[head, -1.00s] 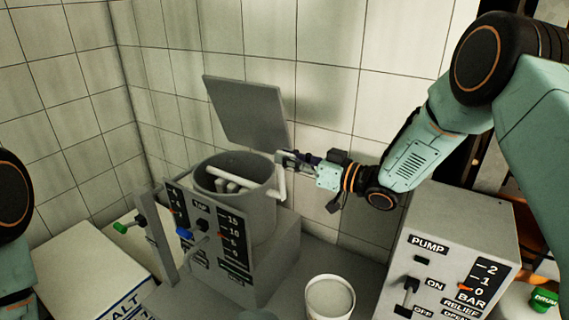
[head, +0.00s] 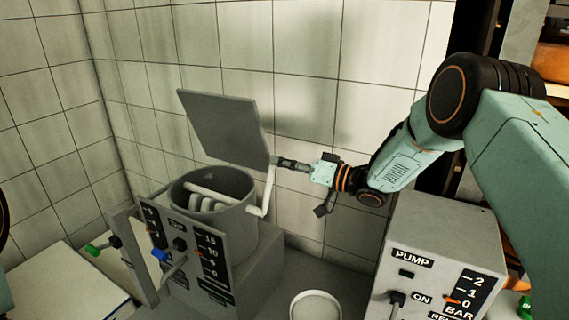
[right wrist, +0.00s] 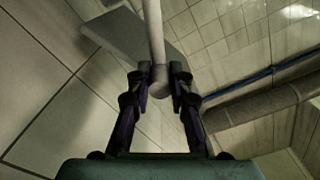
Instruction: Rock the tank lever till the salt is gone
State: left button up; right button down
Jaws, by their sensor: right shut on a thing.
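The grey round tank (head: 238,222) stands with its square lid (head: 222,125) tilted up behind it. Pale bars (head: 208,195) lie across inside its mouth; I cannot tell whether salt is in there. The white cranked tank lever (head: 268,190) comes out of the tank's right side and rises. My right gripper (head: 276,161) is shut on the lever's upper end. In the right wrist view the lever (right wrist: 156,35) runs between the two fingers (right wrist: 160,78), its rounded end at the tips. My left gripper is out of view.
A front panel (head: 208,240) with a 0-15 scale, a blue-tipped handle (head: 160,254) and a green-tipped one (head: 92,250) stands before the tank. A pump box (head: 430,235) stands right. A white round tub (head: 315,306) sits between. The tiled wall (head: 310,90) is close behind.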

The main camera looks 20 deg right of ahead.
jog(key=shift+f, duration=0.15)
jog(key=c, duration=1.7)
grip_release()
jog(key=o, duration=0.5)
jog(key=shift+w+a, duration=0.1)
jog(key=shift+w, duration=0.1)
jog(key=shift+s, duration=0.15)
jog(key=shift+s+d, duration=0.1)
jog(key=shift+d, duration=0.1)
jog(key=v, duration=1.1)
jog(key=shift+s, duration=0.15)
jog(key=shift+s+d, duration=0.1)
jog(key=shift+d, duration=0.1)
